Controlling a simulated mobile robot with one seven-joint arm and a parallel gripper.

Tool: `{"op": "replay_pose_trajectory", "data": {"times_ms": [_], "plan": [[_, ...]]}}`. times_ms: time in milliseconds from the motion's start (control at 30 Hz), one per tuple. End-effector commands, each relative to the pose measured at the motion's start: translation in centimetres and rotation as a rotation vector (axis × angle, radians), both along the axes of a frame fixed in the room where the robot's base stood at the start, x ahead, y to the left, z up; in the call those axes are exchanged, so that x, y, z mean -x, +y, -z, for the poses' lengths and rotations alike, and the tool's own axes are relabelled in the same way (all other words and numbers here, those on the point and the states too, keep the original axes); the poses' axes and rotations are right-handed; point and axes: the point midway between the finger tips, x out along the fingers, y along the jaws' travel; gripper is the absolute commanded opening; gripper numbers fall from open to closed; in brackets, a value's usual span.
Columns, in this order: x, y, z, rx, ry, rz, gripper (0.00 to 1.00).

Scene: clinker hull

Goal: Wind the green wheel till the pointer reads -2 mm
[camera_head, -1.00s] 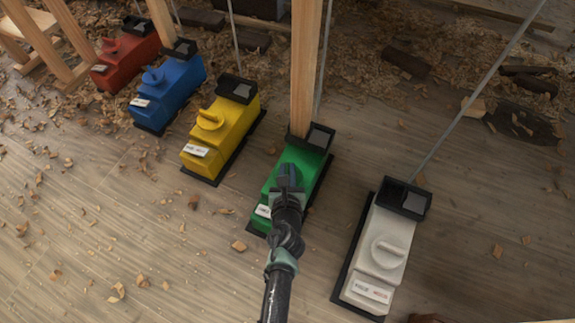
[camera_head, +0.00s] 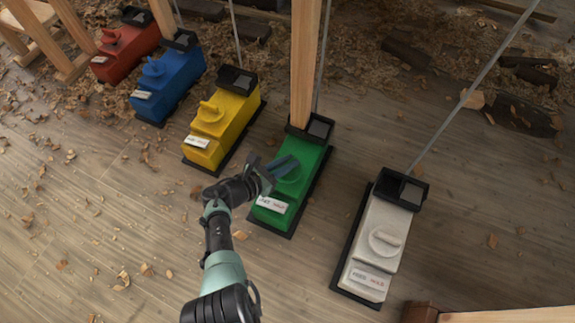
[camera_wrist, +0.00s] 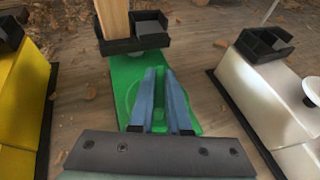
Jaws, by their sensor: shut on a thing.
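The green box (camera_head: 305,160) stands on the floor with a black base. Its round green wheel (camera_head: 292,184) is on the sloping top, partly covered by my gripper (camera_head: 288,164). A white label (camera_head: 272,204) with dark and red print is on the box's near end, too small to read. A black holder (camera_head: 310,129) sits at the far end around a wooden post. I cannot make out a pointer or its reading.
A white box (camera_head: 378,240) with its own wheel stands to the right. A yellow box (camera_head: 226,121), a blue box (camera_head: 172,78) and a red box (camera_head: 126,48) stand to the left. A wooden post (camera_head: 304,65) rises behind the green box. Shavings litter the floor.

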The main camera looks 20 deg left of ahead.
Motion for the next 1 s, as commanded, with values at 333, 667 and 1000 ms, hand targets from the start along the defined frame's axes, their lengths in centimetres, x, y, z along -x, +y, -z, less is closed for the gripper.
{"op": "replay_pose_trajectory", "data": {"times_ms": [333, 667, 1000], "plan": [[-0.1, 0.19, -0.04, -0.001, -0.004, 0.122, 0.0], [-0.04, 0.13, -0.2, -0.001, -0.002, 0.142, 0.0], [-0.02, 0.09, -0.17, -0.001, -0.001, 0.141, 0.42]]}}
